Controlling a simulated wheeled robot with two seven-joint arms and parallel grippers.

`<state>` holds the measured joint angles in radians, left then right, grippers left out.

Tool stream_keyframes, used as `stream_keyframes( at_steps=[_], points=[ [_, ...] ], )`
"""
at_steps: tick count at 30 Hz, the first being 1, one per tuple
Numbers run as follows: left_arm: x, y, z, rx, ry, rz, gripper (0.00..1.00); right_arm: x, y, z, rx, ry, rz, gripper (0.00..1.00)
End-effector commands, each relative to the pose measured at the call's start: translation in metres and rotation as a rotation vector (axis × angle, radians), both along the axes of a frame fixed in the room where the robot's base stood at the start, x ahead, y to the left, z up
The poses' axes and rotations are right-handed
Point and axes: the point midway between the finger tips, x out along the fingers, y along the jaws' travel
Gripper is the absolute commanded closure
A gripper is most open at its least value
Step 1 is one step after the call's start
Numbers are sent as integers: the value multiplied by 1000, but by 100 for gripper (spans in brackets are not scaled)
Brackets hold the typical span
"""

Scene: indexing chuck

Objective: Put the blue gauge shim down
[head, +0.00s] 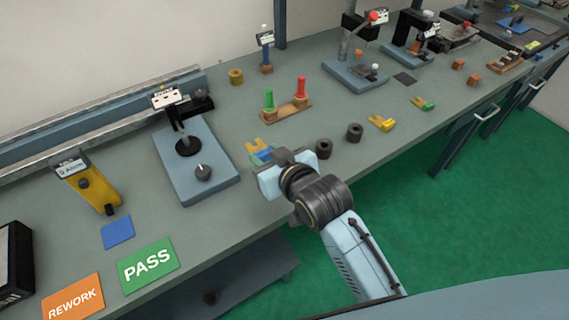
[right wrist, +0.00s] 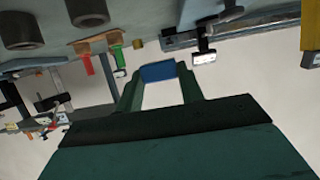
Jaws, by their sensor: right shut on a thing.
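My right gripper (head: 265,160) comes in from the lower right and hangs over the front part of the bench, right of the blue-grey indexing base. It is shut on the blue gauge shim (right wrist: 158,71), which shows between the two fingertips (right wrist: 158,88) in the right wrist view. In the head view only a small blue part of the shim (head: 263,154) shows past the gripper. A yellow forked piece (head: 253,146) shows just behind it. I cannot tell the shim's height above the bench. My left gripper is not in view.
A blue square (head: 117,232), a green PASS card (head: 148,264) and an orange REWORK card (head: 73,298) lie at the left front. Two dark cylinders (head: 323,148) (head: 354,132) stand right of the gripper. Red and green pegs stand on a wooden block (head: 286,110) behind.

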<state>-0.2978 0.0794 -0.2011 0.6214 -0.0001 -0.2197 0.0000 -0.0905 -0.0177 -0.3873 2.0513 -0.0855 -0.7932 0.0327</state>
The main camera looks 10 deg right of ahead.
Motion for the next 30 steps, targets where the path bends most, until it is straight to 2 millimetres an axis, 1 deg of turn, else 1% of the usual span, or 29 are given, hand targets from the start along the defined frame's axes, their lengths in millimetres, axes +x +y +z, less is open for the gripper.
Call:
stream_keyframes(
  at_steps=[1,3,7,9,14,19,21,30],
  points=[
    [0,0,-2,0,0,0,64,0,4,-10,-2,4,9,86],
    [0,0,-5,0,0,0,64,-1,5,-25,-3,4,12,86],
    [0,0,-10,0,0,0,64,-1,4,-49,-2,4,11,86],
    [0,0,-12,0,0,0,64,-1,4,-57,-2,1,10,86],
    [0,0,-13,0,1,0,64,-1,4,-67,-2,1,9,86],
    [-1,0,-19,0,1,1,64,-1,3,-92,-3,3,9,86],
    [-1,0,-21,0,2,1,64,-1,3,-99,-3,3,9,86],
    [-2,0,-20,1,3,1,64,-1,4,-100,-2,0,9,86]
  ],
)
